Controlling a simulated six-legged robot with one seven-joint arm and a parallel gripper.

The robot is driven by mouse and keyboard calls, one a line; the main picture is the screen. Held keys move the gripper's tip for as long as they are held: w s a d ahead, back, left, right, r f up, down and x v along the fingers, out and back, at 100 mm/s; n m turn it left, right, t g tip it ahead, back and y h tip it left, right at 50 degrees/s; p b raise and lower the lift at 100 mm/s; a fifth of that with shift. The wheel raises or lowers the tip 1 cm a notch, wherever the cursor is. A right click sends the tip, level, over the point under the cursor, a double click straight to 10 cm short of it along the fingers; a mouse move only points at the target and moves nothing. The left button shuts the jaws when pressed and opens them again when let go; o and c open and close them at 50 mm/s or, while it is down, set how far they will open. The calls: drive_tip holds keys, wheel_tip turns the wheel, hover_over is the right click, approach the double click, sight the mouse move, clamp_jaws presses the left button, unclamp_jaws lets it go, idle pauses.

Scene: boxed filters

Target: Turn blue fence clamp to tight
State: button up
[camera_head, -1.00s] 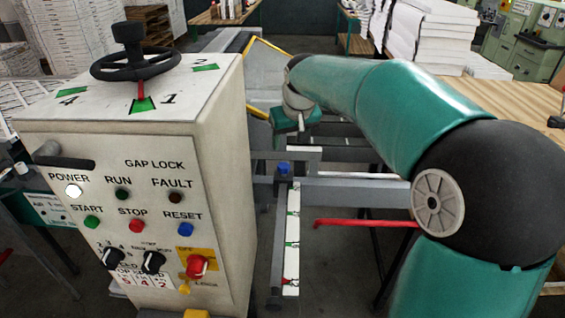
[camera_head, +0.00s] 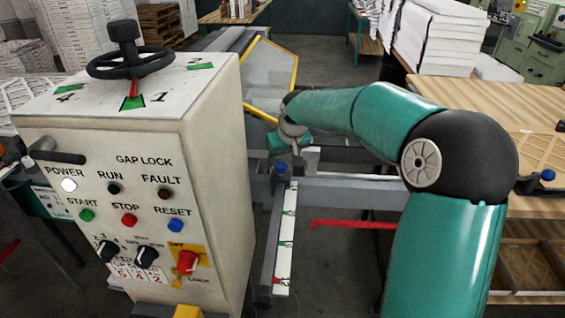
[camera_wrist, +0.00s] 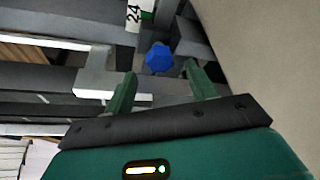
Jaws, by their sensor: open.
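The blue fence clamp is a small blue knob (camera_head: 281,168) on the grey rail, beside the upper end of the white scale strip (camera_head: 285,240). In the wrist view the clamp knob (camera_wrist: 159,58) lies just beyond my fingertips, near the middle of the gap between them. My gripper (camera_wrist: 158,80) is open and empty, its two green fingers apart on either side of the knob's line. In the head view my gripper (camera_head: 284,150) is close behind the knob, its fingers mostly hidden.
The control cabinet (camera_head: 130,200) with handwheel (camera_head: 130,62) stands close on the left. A red lever (camera_head: 350,224) sticks out right of the scale. A yellow-framed guard (camera_head: 270,75) stands behind. A wooden table (camera_head: 530,205) with another blue knob (camera_head: 547,175) is at right.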

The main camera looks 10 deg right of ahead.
sight(281, 165)
drive_tip(key=shift+x, duration=1.65)
drive_tip(key=c, duration=1)
drive_tip(key=shift+a+m, duration=0.15)
drive_tip(key=shift+m, duration=0.55)
drive_tip(key=shift+h, duration=0.3)
drive_tip(key=o, duration=1)
